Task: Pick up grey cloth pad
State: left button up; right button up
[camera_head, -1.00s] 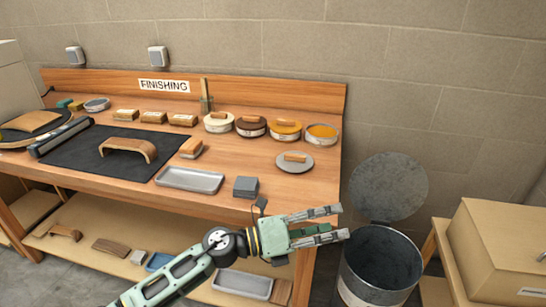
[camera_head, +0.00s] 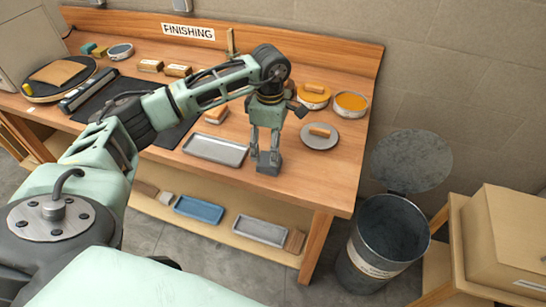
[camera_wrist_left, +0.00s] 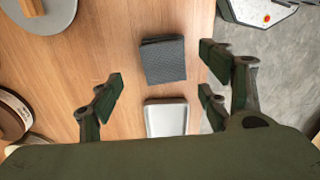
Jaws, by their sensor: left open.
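The grey cloth pad (camera_head: 268,165) is a dark grey folded block on the wooden bench top near its front edge, right of a grey metal tray (camera_head: 215,149). My left gripper (camera_head: 264,152) points down over the pad, with its fingers partly covering it in the head view. In the left wrist view the pad (camera_wrist_left: 163,60) lies ahead of the open, empty fingers of the gripper (camera_wrist_left: 157,92), within the span between them. The fingers do not visibly touch it there. My right gripper is not in view.
A round grey dish (camera_head: 319,142) with a wood-topped block sits right of the gripper. Tins (camera_head: 351,103) stand behind it. An open metal bin (camera_head: 388,240) stands on the floor right of the bench. A lower shelf holds trays (camera_head: 199,209).

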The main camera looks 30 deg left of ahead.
aim_at(269, 160)
pick_arm(q)
jog(key=shift+s+f+p, duration=0.15)
jog(key=shift+f+p, duration=0.15)
jog(key=shift+f, duration=0.1)
jog(key=f+p, duration=0.1)
jog(key=f, duration=0.1)
jog(key=f+p, duration=0.1)
jog(key=f, duration=0.1)
jog(key=shift+s+f, duration=0.2)
jog(key=shift+f, duration=0.35)
jog(key=c, duration=1.1)
